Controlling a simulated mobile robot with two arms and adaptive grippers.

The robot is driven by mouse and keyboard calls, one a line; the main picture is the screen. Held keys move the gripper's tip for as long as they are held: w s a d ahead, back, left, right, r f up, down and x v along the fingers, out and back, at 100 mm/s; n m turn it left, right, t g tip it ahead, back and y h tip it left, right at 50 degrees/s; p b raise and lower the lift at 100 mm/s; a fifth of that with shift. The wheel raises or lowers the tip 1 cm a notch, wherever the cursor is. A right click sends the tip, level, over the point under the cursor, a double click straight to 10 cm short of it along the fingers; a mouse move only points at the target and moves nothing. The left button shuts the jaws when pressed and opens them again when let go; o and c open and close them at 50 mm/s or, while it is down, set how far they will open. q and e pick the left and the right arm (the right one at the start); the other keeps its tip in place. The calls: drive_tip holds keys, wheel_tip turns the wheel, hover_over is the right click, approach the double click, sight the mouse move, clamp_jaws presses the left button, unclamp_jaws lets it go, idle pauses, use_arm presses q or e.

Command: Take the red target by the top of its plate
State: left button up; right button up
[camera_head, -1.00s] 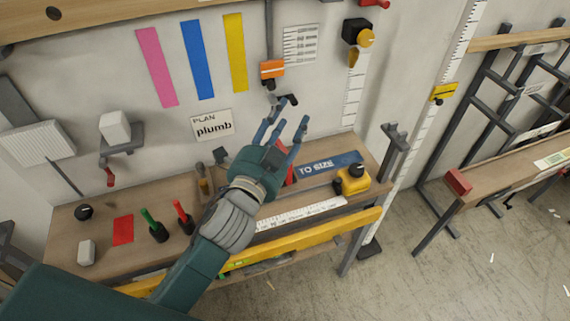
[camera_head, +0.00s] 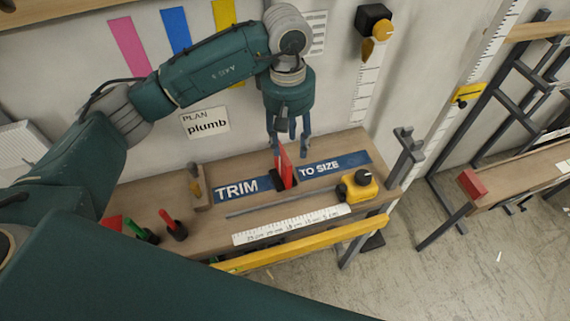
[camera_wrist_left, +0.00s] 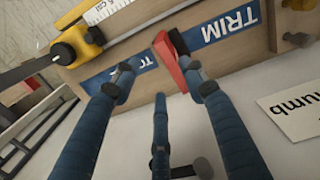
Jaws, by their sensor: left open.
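The red target (camera_head: 286,170) stands upright on the workbench (camera_head: 222,212), between the words TRIM and TO SIZE on the blue strip (camera_head: 345,160). In the left wrist view the red target (camera_wrist_left: 168,62) lies at the upper middle, close to the right-hand finger. My left gripper (camera_head: 289,152) points down over it with fingers spread and nothing held. Its fingertips are around the plate's upper part in the head view; whether they touch it I cannot tell. In the left wrist view the left gripper (camera_wrist_left: 157,84) shows three blue fingers. My right gripper is not in view.
A yellow tape measure (camera_head: 358,187) and a white ruler (camera_head: 290,224) lie on the bench in front. Red and green-handled tools stand in black holders at the left.

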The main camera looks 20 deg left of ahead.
sight(285, 152)
use_arm(q)
drive_tip(key=f, duration=0.2)
drive_tip(key=a+f+p, duration=0.1)
drive_tip(key=f, duration=0.1)
drive_tip(key=shift+a+f+p, duration=0.1)
drive_tip(key=shift+f+p, duration=0.2)
drive_tip(key=shift+f, duration=0.3)
drive_tip(key=shift+f+p, duration=0.3)
drive_tip(key=shift+p, duration=0.15)
wheel_tip(285, 152, down, 4)
drive_tip(key=shift+a+f+p, duration=0.1)
drive_tip(key=shift+a+p, duration=0.05)
drive_tip(key=shift+p, duration=0.85)
drive_tip(key=shift+w+f, duration=0.1)
drive_tip(key=shift+f, duration=0.05)
drive_tip(key=shift+f+b, duration=0.25)
drive_tip(key=shift+b, duration=0.35)
clamp_jaws()
